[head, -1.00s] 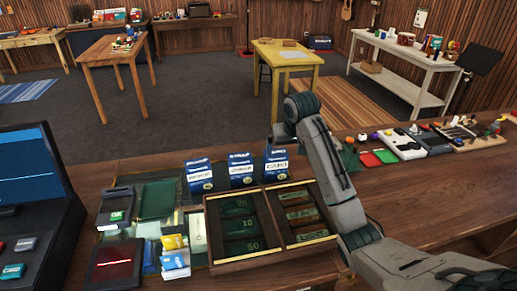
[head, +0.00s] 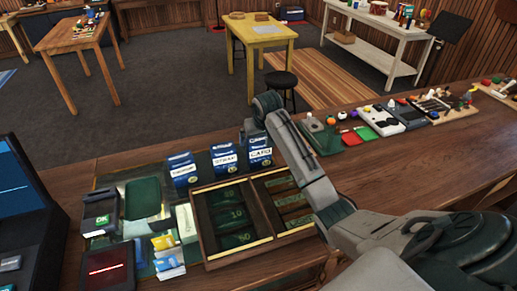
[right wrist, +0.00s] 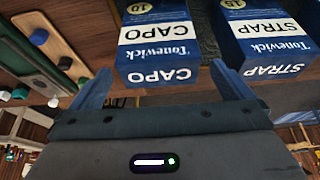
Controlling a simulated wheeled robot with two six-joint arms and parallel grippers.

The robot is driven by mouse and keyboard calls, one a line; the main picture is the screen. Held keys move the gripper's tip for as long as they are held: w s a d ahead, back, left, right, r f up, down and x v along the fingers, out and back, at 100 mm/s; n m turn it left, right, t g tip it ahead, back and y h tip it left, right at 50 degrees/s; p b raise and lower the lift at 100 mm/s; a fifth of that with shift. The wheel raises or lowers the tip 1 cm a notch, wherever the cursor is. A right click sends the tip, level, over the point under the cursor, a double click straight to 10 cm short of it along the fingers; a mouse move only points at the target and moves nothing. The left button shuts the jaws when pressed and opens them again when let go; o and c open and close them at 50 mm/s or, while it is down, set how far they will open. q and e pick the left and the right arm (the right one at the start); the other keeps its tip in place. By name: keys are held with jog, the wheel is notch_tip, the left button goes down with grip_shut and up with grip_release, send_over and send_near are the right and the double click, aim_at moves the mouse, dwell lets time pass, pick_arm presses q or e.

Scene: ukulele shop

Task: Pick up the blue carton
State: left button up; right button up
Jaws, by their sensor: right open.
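Three blue-and-white cartons stand in a row on the counter in the head view: a left one (head: 182,169), a middle STRAP carton (head: 224,159) and a right CAPO carton (head: 260,153). My right gripper (head: 253,129) is above and close to the CAPO carton, its fingers mostly hidden by my arm. In the right wrist view, my right gripper (right wrist: 160,75) is open, and the CAPO carton (right wrist: 160,38) lies between and ahead of its fingertips. The STRAP carton (right wrist: 268,38) is just right of the right finger. I cannot tell whether a finger touches a carton. My left gripper is not in view.
A wooden cash tray (head: 205,232) sits just in front of the cartons, under my right arm. Small pedals and gadgets (head: 385,122) line the counter at right.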

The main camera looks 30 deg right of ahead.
jog(key=shift+p+x, duration=0.35)
jog(key=shift+x, duration=0.55)
jog(key=shift+w+d+f, duration=0.1)
jog(key=shift+f, duration=0.3)
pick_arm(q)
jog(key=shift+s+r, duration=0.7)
pick_arm(e)
jog(key=c, duration=1.4)
